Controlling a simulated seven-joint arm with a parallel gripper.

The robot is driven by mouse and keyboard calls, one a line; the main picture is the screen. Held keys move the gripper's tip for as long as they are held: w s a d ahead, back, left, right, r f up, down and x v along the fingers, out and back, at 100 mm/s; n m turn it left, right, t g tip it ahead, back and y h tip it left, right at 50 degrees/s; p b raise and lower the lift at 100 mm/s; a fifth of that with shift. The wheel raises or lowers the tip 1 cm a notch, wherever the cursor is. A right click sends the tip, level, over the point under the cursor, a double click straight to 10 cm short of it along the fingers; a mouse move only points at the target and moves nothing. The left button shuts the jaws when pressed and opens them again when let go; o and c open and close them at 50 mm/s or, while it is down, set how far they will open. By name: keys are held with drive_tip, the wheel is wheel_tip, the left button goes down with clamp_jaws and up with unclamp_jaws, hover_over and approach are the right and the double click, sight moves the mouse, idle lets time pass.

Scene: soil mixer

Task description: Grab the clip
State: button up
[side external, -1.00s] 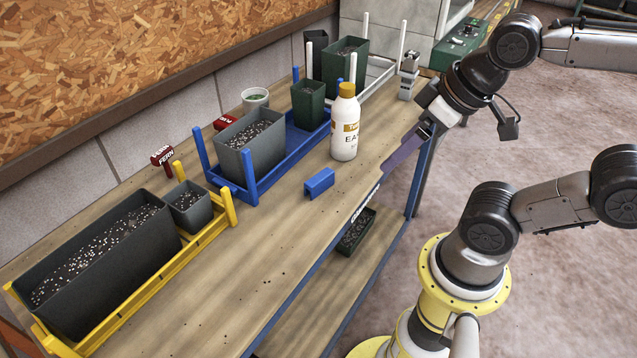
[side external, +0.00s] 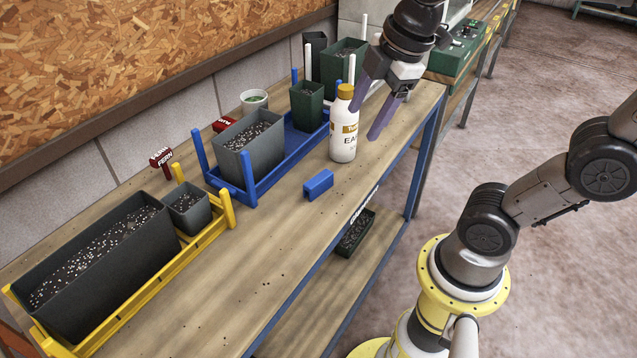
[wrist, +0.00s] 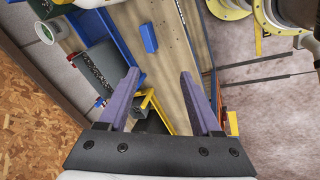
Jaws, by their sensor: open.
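The clip, a small blue block-like piece (side external: 318,184), lies on the bench near its front edge, left of the white bottle. It also shows at the top of the wrist view (wrist: 149,38). My gripper (side external: 365,123) is open and empty, with its purple fingers pointing down beside the bottle's upper right. It is above and to the right of the clip in the side view, well apart from it. In the wrist view the fingers (wrist: 159,73) are spread and nothing is between them.
The white bottle with a yellow cap (side external: 344,125) stands close to my fingers. A blue rack (side external: 252,200) with pots is behind the clip, and a yellow rack (side external: 205,236) with planters is at left. Red FERN tags (side external: 160,158) stand at the back. The bench front is clear.

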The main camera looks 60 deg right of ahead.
drive_tip(key=w+d+f+n+g, duration=0.1)
drive_tip(key=w+f+n+g, duration=0.15)
drive_tip(key=w, duration=0.35)
drive_tip(key=n+g, duration=0.1)
drive_tip(key=n, duration=0.1)
hover_over(317, 179)
wheel_tip(317, 179, down, 5)
drive_tip(key=shift+m, duration=0.25)
drive_tip(key=f, duration=0.8)
drive_tip(key=shift+s+d, duration=0.35)
drive_tip(key=shift+d, duration=0.05)
drive_tip(key=f, duration=0.4)
drive_tip(key=shift+w+a+f, duration=0.15)
drive_tip(key=shift+w+a, duration=0.15)
drive_tip(key=shift+a, duration=0.1)
drive_tip(key=shift+f, duration=0.65)
drive_tip(key=shift+c, duration=0.3)
clamp_jaws()
